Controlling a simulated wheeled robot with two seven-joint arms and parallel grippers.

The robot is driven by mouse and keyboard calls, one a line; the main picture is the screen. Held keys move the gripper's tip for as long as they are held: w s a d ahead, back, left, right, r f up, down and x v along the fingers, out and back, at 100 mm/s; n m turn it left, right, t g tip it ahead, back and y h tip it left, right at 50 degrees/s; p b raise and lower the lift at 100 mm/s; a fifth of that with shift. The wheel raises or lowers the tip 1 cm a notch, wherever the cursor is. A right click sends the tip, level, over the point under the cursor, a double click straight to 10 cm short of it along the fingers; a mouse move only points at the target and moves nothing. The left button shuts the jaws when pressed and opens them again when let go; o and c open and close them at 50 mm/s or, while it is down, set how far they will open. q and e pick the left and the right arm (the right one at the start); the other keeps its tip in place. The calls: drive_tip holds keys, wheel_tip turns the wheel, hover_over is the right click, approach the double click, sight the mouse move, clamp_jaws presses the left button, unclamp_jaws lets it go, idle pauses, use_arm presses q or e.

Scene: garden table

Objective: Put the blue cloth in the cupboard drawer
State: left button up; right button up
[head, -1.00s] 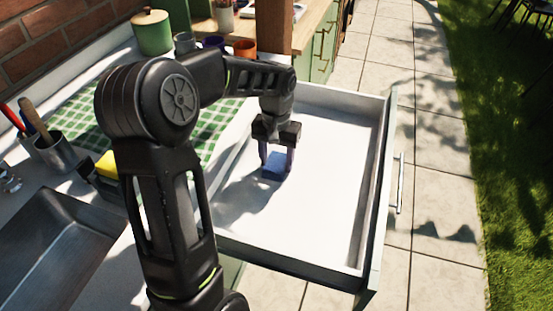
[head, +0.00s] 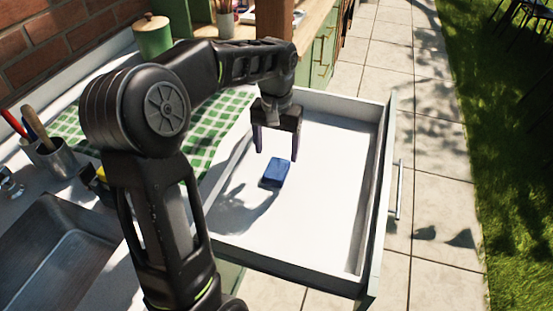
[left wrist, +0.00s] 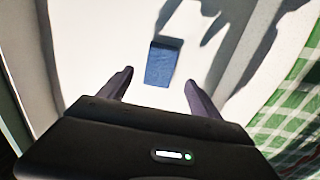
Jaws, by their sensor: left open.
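The blue cloth (head: 275,173) is a small folded block lying on the white floor of the open cupboard drawer (head: 315,240). My left gripper (head: 276,150) is open and empty, above the cloth and apart from it. In the left wrist view the cloth (left wrist: 162,64) lies beyond and between the two spread fingertips (left wrist: 158,82), with bare drawer floor around it. My right gripper is in neither view.
A green checked cloth (head: 205,150) lies on the counter left of the drawer. A steel sink (head: 55,245) and a holder with utensils (head: 52,157) stand further left. A green canister (head: 152,38) stands at the back. Paving lies to the right.

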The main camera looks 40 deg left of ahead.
sight(276, 168)
use_arm(q)
wheel_tip(276, 168, up, 6)
drive_tip(key=shift+f, duration=0.15)
idle(0.8)
